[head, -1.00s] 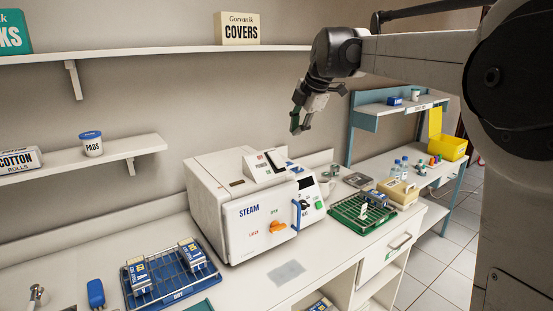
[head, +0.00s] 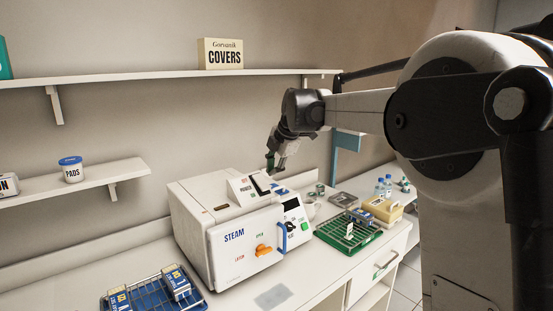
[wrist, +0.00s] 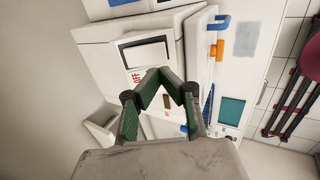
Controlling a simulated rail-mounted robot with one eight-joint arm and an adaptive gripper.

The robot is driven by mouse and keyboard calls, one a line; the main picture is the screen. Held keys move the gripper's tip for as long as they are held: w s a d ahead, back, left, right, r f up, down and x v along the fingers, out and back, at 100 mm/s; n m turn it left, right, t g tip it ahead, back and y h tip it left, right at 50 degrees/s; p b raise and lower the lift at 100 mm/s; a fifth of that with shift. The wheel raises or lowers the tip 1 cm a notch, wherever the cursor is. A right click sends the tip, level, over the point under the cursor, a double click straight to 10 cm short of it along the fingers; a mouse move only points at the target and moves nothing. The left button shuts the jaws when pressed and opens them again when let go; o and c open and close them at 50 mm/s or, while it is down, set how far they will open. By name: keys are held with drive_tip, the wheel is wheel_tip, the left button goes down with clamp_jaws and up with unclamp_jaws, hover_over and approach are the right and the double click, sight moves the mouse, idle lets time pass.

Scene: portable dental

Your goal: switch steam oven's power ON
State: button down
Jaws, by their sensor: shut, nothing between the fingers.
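The white steam oven (head: 225,241) stands on the counter, its front marked STEAM, with an orange knob (head: 263,250) and a blue handle (head: 282,238). On its top a raised sloped housing marked POWER (head: 241,186) carries a dark-framed switch (head: 261,184). In the wrist view this switch (wrist: 146,52) shows a pale face, with a red OFF label beside it; its position is unclear. My gripper (head: 271,170) is shut and empty, just above the switch in the head view. In the wrist view its green fingertips (wrist: 161,76) appear beside the switch; contact cannot be told.
A blue wire rack (head: 155,290) with packets lies left of the oven. A green tray (head: 348,236) and a yellow bin (head: 383,209) stand to its right. A long shelf (head: 150,77) with a COVERS box (head: 220,54) runs along the wall above.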

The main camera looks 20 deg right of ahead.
sight(265, 187)
drive_tip(key=x, duration=0.6)
drive_tip(key=shift+w+f+p, duration=0.1)
drive_tip(key=shift+f+p, duration=0.05)
drive_tip(key=shift+p, duration=0.2)
drive_tip(key=shift+f+t+b, duration=0.4)
drive_tip(key=shift+f+b, duration=0.25)
drive_tip(key=shift+b, duration=0.25)
drive_tip(key=shift+w+a+r, duration=0.1)
drive_tip(key=shift+r, duration=0.15)
drive_tip(key=shift+r+y, duration=0.1)
drive_tip(key=shift+y, duration=0.2)
drive_tip(key=shift+r+p, duration=0.65)
drive_tip(key=shift+r, duration=0.05)
drive_tip(key=s+d+r, duration=0.4)
drive_tip(key=s+r, duration=0.4)
drive_tip(key=s, duration=0.2)
drive_tip(key=shift+d+r, duration=0.2)
drive_tip(key=shift+r, duration=0.1)
